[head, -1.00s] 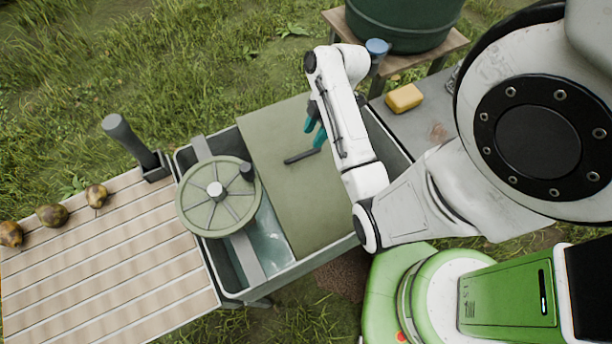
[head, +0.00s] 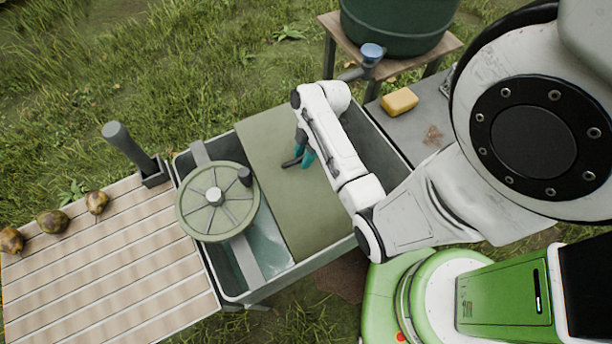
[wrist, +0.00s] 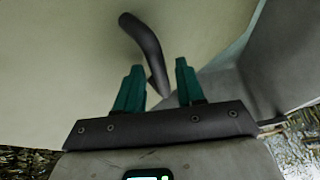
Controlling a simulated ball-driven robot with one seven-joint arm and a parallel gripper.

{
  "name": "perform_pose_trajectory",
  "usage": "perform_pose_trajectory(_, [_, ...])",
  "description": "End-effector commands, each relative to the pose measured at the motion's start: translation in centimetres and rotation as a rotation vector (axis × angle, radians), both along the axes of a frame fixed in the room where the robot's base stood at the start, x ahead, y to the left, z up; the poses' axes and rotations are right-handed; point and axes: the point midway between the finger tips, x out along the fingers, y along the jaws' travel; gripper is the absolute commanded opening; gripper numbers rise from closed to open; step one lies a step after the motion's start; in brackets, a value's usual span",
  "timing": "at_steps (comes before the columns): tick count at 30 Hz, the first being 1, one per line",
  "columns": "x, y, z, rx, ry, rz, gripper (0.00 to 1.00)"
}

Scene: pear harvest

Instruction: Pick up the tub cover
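The tub cover (head: 275,205) is a flat olive-green panel lying across the middle of the grey tub (head: 230,292). A dark curved handle (head: 289,163) stands on its upper surface. My gripper (head: 304,156), with teal fingers, is low over the cover, close to the handle. In the wrist view, my gripper (wrist: 160,80) is open, with a clear gap between its fingers. The handle (wrist: 143,42) runs from ahead down to the gap, its near end close to the left finger. I cannot tell whether they touch. My arm hides part of the cover's right side.
A round spoked green wheel (head: 210,220) sits on a bar at the tub's left. A slatted table (head: 110,255) with several pears (head: 53,222) lies further left. A yellow block (head: 399,101) rests on a grey surface right; a green barrel (head: 400,25) stands behind.

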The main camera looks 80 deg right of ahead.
Motion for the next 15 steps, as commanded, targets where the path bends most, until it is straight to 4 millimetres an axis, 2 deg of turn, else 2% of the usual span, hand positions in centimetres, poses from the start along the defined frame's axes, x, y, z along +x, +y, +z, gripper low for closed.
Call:
perform_pose_trajectory(1, [0.00, 0.00, 0.01, 0.000, 0.000, 0.000, 0.33])
perform_pose_trajectory(11, [0.00, -0.02, 0.04, 0.000, 0.000, 0.000, 0.01])
perform_pose_trajectory(15, [0.01, -0.02, 0.04, 0.000, 0.000, 0.000, 0.00])
